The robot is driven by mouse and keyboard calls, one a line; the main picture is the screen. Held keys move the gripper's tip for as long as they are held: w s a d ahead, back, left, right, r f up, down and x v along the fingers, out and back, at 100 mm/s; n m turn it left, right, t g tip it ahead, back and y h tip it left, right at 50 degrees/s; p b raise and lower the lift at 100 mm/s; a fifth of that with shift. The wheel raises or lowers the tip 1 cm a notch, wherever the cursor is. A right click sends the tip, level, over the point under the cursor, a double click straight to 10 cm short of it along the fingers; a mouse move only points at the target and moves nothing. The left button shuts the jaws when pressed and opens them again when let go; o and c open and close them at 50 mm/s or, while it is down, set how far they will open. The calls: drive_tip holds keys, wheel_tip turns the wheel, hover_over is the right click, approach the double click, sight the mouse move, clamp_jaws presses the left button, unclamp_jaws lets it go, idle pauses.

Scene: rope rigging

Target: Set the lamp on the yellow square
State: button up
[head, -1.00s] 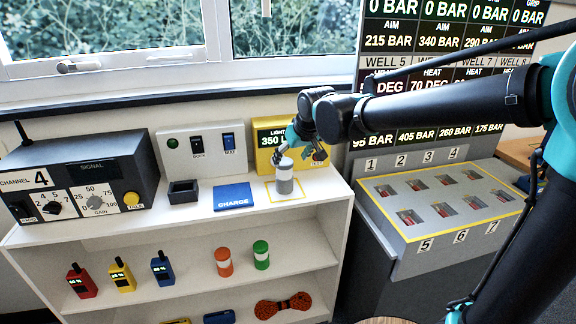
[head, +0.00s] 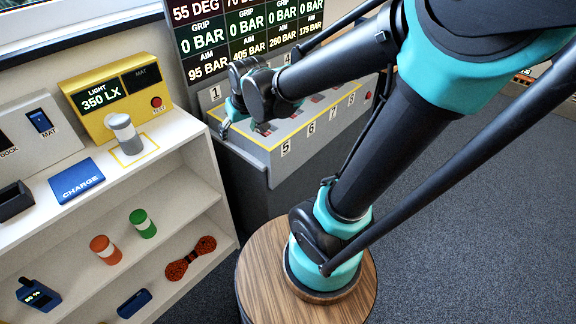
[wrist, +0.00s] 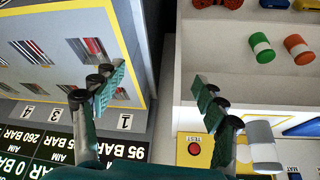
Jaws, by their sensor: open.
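The lamp (head: 124,133), a small grey cylinder with white bands, stands upright on the white shelf top. The yellow square (head: 152,157) is a thin yellow outline around its base; the lamp appears to stand inside it. My gripper (head: 226,126) is open and empty, to the right of the lamp and apart from it, over the gap by the well console. In the wrist view its fingers (wrist: 160,92) are spread, and the lamp (wrist: 262,147) shows beyond the right finger, partly covered by it.
A yellow light box (head: 118,100) reading 350 LX stands behind the lamp. A blue CHARGE pad (head: 76,180) lies to its left. The well console (head: 300,125) is close to my gripper.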

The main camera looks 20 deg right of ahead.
drive_tip(key=s+d+f+m+h, duration=0.1)
drive_tip(key=s+d+f+m, duration=0.2)
drive_tip(key=s+d+f, duration=0.5)
drive_tip(key=s+d, duration=0.3)
drive_tip(key=d, duration=0.1)
drive_tip(key=shift+g+h, duration=0.3)
drive_tip(key=shift+g, duration=0.1)
